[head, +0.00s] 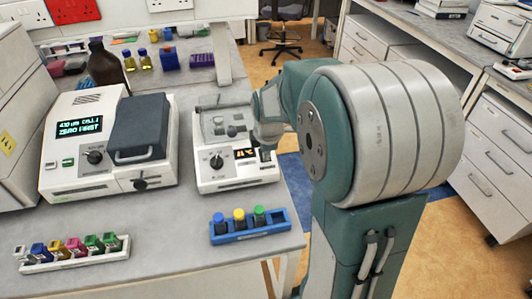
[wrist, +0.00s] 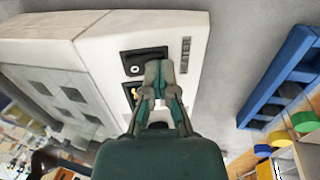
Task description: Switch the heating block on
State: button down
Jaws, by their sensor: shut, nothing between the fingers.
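The heating block (head: 236,182) is a small white unit near the bench's right edge, with a black knob (head: 216,162) and a lit orange display (head: 247,153) on its front. In the wrist view the heating block (wrist: 110,45) appears turned round. A black switch panel (wrist: 135,62) with a small pale mark shows beside the display, which is mostly covered by my fingers. My gripper (wrist: 158,72) is shut and empty, its tips at the panel's edge; contact cannot be told. In the head view my gripper (head: 265,150) is at the block's right front, its tips partly hidden.
A larger white instrument (head: 75,170) with a lit green display stands to the left. A blue rack (head: 250,234) with capped vials lies in front of the block, and a white rack (head: 75,262) with coloured cuvettes at front left. A brown bottle (head: 105,68) stands behind.

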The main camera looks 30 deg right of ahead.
jog(key=shift+r, duration=0.75)
